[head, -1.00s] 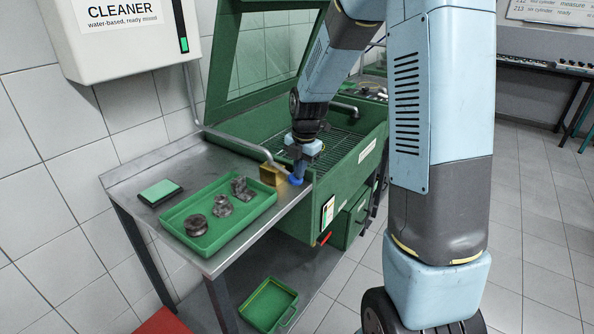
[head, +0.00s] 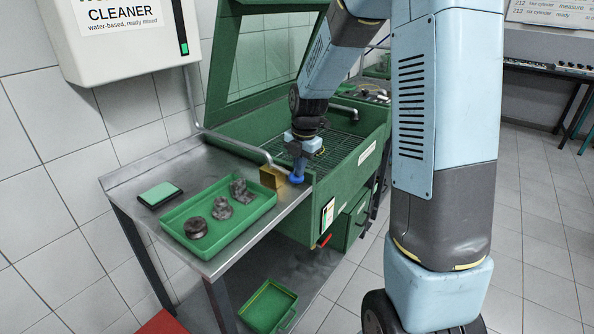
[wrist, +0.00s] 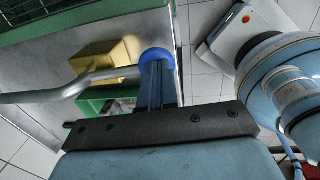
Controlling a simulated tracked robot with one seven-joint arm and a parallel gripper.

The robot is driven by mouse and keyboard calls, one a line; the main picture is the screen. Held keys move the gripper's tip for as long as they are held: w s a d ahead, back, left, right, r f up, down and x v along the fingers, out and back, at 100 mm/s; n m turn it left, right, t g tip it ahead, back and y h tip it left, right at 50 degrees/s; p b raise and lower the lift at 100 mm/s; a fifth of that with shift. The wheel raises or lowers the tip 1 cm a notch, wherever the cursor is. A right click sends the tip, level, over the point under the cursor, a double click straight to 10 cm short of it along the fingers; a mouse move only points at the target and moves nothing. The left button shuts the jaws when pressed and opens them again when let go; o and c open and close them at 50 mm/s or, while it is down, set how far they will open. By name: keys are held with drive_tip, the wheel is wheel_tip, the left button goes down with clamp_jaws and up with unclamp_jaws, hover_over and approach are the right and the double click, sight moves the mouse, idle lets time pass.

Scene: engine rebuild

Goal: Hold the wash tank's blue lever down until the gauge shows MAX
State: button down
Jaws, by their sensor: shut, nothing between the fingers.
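The green wash tank (head: 283,222) stands with its lid raised. Its lever is a grey bent rod with a blue knob (head: 296,179) at the end, beside a brass-coloured block. My gripper (head: 299,171) is shut and points down at the knob. In the wrist view the shut fingers (wrist: 158,93) reach to the blue knob (wrist: 157,60) and appear to touch it; nothing is between them. A small white panel with a dark-green strip (head: 328,214), perhaps the gauge, is on the tank's front. It is too small to read, and no MAX mark is legible.
The brass-coloured block (head: 271,177) sits close beside the lever. A green tray (head: 218,238) with several dark metal parts and a green-topped pad (head: 160,194) lie on the steel bench. A white CLEANER box (head: 120,55) hangs above. Another green tray (head: 268,306) is below.

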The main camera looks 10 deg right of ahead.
drive_tip(key=shift+r, duration=0.55)
wheel_tip(320, 180, up, 13)
drive_tip(key=s+d, duration=0.1)
drive_tip(key=shift+f, duration=0.1)
idle(0.3)
drive_tip(key=s+d+r+m+t, duration=0.1)
drive_tip(key=s+r+m+t, duration=0.1)
drive_tip(key=s+m, duration=1.1)
drive_tip(key=s+d+r+m+t+h, duration=0.1)
drive_tip(key=s+r+m, duration=0.3)
drive_tip(key=s+m, duration=0.9)
drive_tip(key=shift+s+d+t, duration=0.35)
drive_tip(key=shift+d+t, duration=0.4)
drive_tip(key=shift+t, duration=0.05)
